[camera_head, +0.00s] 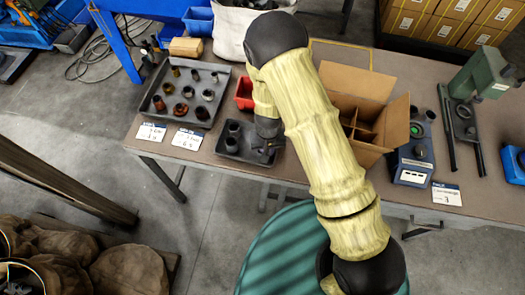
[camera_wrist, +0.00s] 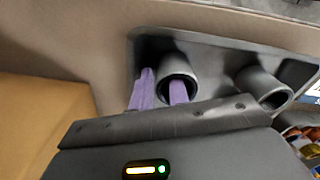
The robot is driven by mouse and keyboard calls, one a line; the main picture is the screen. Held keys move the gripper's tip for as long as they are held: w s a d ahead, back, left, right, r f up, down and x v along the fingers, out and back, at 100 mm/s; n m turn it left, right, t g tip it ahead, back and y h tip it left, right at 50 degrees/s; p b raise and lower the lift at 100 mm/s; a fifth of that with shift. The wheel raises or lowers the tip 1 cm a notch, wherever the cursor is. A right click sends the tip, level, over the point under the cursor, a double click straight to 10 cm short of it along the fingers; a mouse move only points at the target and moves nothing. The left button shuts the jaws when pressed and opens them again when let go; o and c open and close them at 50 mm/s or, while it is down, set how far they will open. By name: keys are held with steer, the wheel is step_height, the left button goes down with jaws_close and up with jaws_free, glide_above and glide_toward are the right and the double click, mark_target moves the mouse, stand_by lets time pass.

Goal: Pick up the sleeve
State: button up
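A dark grey sleeve (camera_wrist: 177,66) stands in a small dark tray (camera_wrist: 212,62) in the wrist view, its round mouth facing me. My gripper (camera_wrist: 162,80) has two purple fingers with a gap between them. One finger overlaps the sleeve's mouth and seems to reach into it; the other is outside, on its left. The near wall lies between them; I cannot tell whether they touch it. A second dark sleeve (camera_wrist: 262,86) stands to the right. In the head view, two sleeves (camera_head: 233,128) show in the small tray (camera_head: 256,159), with my gripper (camera_head: 266,147) at its right side.
A larger grey tray (camera_head: 165,78) with several sleeves and rings stands left on the table. A red bin (camera_head: 244,93) is behind the small tray. An open carton (camera_head: 358,90) with dividers and a blue device (camera_head: 412,160) stand to the right.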

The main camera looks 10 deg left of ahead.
jaws_close()
step_height(320, 180, up, 18)
stand_by(0.6)
stand_by(0.4)
